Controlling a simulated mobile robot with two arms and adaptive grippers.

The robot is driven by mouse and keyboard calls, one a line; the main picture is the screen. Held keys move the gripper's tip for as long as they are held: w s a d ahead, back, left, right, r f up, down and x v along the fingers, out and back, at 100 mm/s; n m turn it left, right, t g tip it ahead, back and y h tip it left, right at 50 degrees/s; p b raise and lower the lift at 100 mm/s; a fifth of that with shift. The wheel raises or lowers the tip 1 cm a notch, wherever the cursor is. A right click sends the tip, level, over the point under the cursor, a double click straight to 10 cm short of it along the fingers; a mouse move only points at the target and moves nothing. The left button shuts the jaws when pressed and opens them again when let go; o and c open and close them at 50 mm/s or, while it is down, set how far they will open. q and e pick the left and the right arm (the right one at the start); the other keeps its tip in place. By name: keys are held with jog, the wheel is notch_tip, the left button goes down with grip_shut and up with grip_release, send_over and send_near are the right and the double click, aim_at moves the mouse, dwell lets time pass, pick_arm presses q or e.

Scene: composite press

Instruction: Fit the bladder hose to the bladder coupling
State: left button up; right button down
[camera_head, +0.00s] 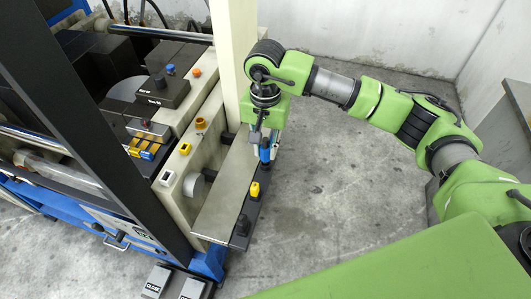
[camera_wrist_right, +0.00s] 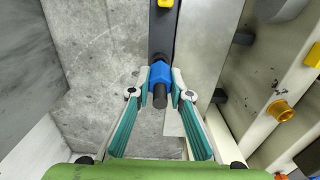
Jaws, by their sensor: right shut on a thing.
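My right gripper (camera_head: 265,150) points down at the far end of the grey ledge beside the press. In the right wrist view, its two fingertips (camera_wrist_right: 161,84) are shut on a blue fitting with black ends (camera_wrist_right: 161,72), which looks like the bladder hose end; it also shows in the head view (camera_head: 265,154). The fitting is in line with the black strip along the ledge; whether it touches the strip is unclear. A brass-yellow round port (camera_head: 201,123), possibly the bladder coupling, is on the cream machine block and shows in the wrist view (camera_wrist_right: 280,110), apart from the gripper. My left gripper is not in view.
The grey metal ledge (camera_head: 222,195) has a black strip holding a yellow piece (camera_head: 254,190) and a black piece (camera_head: 242,225). A cream post (camera_head: 234,60) stands close to the gripper. Foot pedals (camera_head: 158,281) lie at the front. Floor right of the ledge is clear.

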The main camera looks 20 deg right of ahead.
jog(key=shift+r+p, duration=0.45)
jog(key=shift+r, duration=1)
jog(key=c, duration=2.6)
grip_release()
grip_shut()
